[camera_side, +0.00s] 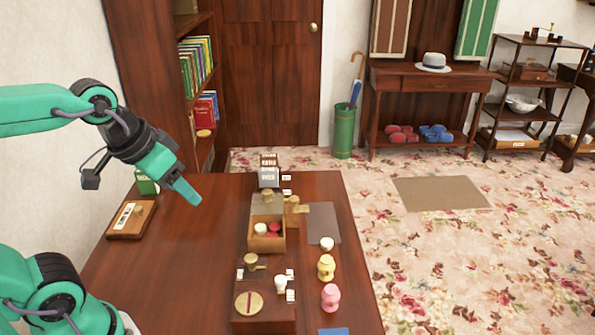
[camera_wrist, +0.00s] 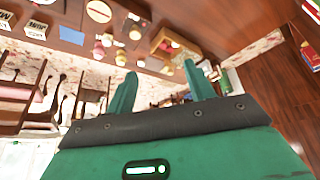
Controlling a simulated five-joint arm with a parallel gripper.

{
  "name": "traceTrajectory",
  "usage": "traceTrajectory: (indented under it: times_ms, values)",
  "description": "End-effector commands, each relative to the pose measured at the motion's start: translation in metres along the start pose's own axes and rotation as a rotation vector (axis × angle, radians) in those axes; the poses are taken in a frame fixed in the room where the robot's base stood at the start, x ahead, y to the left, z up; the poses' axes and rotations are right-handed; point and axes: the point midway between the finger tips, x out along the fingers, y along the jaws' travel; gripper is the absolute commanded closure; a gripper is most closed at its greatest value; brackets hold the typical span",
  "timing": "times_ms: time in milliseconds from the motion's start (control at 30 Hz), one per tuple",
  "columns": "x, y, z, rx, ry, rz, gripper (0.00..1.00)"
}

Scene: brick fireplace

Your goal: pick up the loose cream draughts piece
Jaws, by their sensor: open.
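The loose cream draughts piece (camera_side: 327,243) lies on the dark wooden table, by the near edge of a grey translucent mat (camera_side: 323,220). A small pale piece that looks like it shows in the wrist view (camera_wrist: 140,62). My gripper (camera_side: 187,195) is raised over the left part of the table, well left of the piece and apart from it. In the wrist view its two green fingers (camera_wrist: 160,72) are spread with nothing between them. An open wooden box (camera_side: 267,243) in the middle holds cream and red pieces.
A yellow figure (camera_side: 326,268) and a pink figure (camera_side: 330,298) stand near the loose piece. A wooden stand with a brass disc (camera_side: 249,303) is at the front. A wooden plaque (camera_side: 131,219) lies far left. The table's left part is mostly clear.

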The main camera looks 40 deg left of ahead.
Motion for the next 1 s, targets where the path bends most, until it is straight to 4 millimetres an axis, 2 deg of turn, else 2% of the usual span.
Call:
traceTrajectory:
  times_ms: [267, 467, 767, 1000]
  values:
    - [0.011, 0.010, -0.044, -0.056, -0.076, 0.007, 0.46]
    - [0.028, 0.020, -0.077, -0.102, -0.134, 0.006, 0.46]
    - [0.065, 0.037, -0.121, -0.168, -0.220, -0.005, 0.46]
    - [0.105, 0.054, -0.150, -0.221, -0.286, -0.022, 0.46]
